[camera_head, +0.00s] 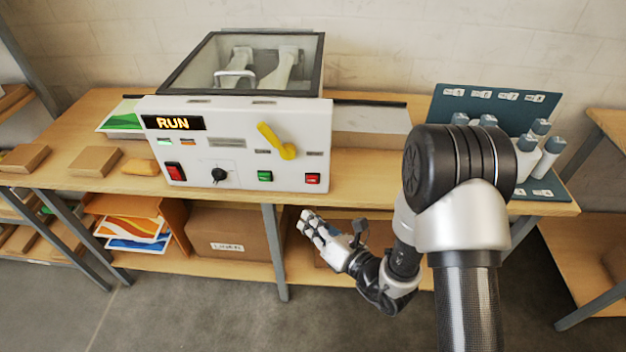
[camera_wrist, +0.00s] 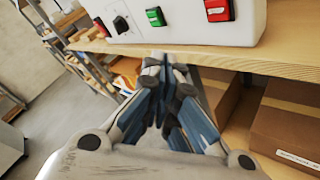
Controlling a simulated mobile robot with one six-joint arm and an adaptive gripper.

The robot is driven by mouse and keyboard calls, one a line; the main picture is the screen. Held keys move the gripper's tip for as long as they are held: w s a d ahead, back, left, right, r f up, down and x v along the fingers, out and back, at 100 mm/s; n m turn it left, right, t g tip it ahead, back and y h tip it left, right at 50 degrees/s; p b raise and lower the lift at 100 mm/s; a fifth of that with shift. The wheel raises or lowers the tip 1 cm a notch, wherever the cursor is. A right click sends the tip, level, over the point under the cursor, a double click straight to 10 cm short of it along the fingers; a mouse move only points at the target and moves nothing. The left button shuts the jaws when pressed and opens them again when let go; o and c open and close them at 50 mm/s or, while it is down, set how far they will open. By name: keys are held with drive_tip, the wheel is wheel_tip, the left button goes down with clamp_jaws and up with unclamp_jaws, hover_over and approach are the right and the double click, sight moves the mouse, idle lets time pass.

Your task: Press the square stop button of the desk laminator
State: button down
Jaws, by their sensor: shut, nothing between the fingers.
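The white desk laminator (camera_head: 240,180) stands on the wooden table, and its display (camera_head: 173,123) reads "RUN". A small red square button (camera_head: 313,178) sits at the lower right of its front panel. In the wrist view this red button (camera_wrist: 219,9) is at the top edge, partly cut off. A green button (camera_head: 265,176) is to its left, and it also shows in the wrist view (camera_wrist: 155,16). My gripper (camera_head: 306,222) is shut and empty, in front of the table and below the red button, apart from the panel. In the wrist view its fingertips (camera_wrist: 166,62) appear just below the table edge.
The panel also carries a red rocker switch (camera_head: 175,172), a black knob (camera_head: 219,175) and a yellow lever (camera_head: 276,141). The table's front edge (camera_head: 370,201) lies close to my gripper. Boxes (camera_head: 235,230) fill the lower shelf. A blue rack with bottles (camera_head: 500,110) stands at right.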

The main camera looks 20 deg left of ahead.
drive_tip(key=shift+w+a, duration=0.35)
drive_tip(key=shift+w, duration=1.05)
drive_tip(key=shift+w+a, duration=0.35)
drive_tip(key=shift+w, duration=1.1)
drive_tip(key=shift+w+a, duration=0.35)
drive_tip(key=shift+w, duration=1.05)
drive_tip(key=shift+w, duration=0.1)
drive_tip(key=shift+w+a+b, duration=0.1)
drive_tip(key=shift+w+b, duration=0.2)
drive_tip(key=shift+w+a, duration=0.1)
drive_tip(key=shift+w, duration=0.35)
drive_tip(key=shift+s, duration=0.1)
drive_tip(key=shift+s+d, duration=0.2)
drive_tip(key=shift+s, duration=0.5)
drive_tip(key=shift+s+d, duration=0.2)
drive_tip(key=shift+s, duration=0.6)
drive_tip(key=shift+s+d, duration=0.2)
drive_tip(key=shift+s, duration=0.65)
drive_tip(key=shift+s+d, duration=0.2)
drive_tip(key=shift+s, duration=0.6)
